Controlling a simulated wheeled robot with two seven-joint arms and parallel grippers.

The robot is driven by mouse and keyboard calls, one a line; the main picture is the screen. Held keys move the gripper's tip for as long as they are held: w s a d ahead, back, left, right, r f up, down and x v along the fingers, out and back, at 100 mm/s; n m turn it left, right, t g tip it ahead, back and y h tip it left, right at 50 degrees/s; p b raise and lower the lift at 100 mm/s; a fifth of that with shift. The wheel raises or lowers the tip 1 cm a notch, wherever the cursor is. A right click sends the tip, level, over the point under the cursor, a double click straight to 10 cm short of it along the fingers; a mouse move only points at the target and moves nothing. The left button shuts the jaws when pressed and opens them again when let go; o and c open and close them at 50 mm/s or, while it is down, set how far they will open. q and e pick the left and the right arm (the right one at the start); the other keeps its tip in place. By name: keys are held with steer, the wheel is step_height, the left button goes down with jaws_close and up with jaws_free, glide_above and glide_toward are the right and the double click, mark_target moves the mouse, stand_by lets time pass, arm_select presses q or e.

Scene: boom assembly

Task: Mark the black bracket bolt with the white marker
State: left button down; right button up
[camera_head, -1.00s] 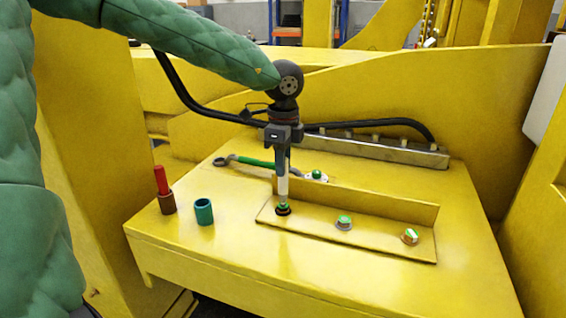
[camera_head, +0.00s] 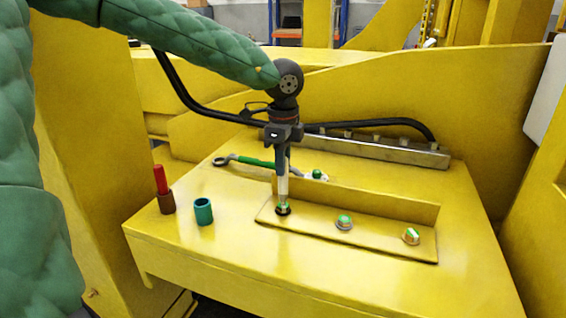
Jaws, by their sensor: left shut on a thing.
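My left gripper (camera_head: 283,146) comes down from above at the middle of the picture and is shut on the white marker (camera_head: 283,185). The marker is upright, tip down. Its tip is at the black bracket bolt (camera_head: 283,209), at the left end of the yellow bracket (camera_head: 375,234); I cannot tell whether they touch. Some green and a pale spot show on the bolt's head, partly hidden by the marker. Two other bolts sit on the bracket, a silver one (camera_head: 344,222) and an orange-brown one (camera_head: 411,236), both with green and white on top. My right gripper is not in view.
A red marker (camera_head: 160,180) stands in a brown holder (camera_head: 167,203) at the left, beside an empty-looking teal cup (camera_head: 204,211). A green-handled wrench (camera_head: 255,162) lies behind the bracket. A black hose (camera_head: 190,105) runs behind. The front of the yellow table (camera_head: 330,280) is clear.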

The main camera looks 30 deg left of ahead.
arm_select(q)
steer(key=shift+r+b, duration=0.55)
steer(key=shift+r, duration=1.05)
steer(key=shift+s+a+r+b, duration=0.1)
steer(key=shift+r+b, duration=0.35)
steer(key=shift+r, duration=0.7)
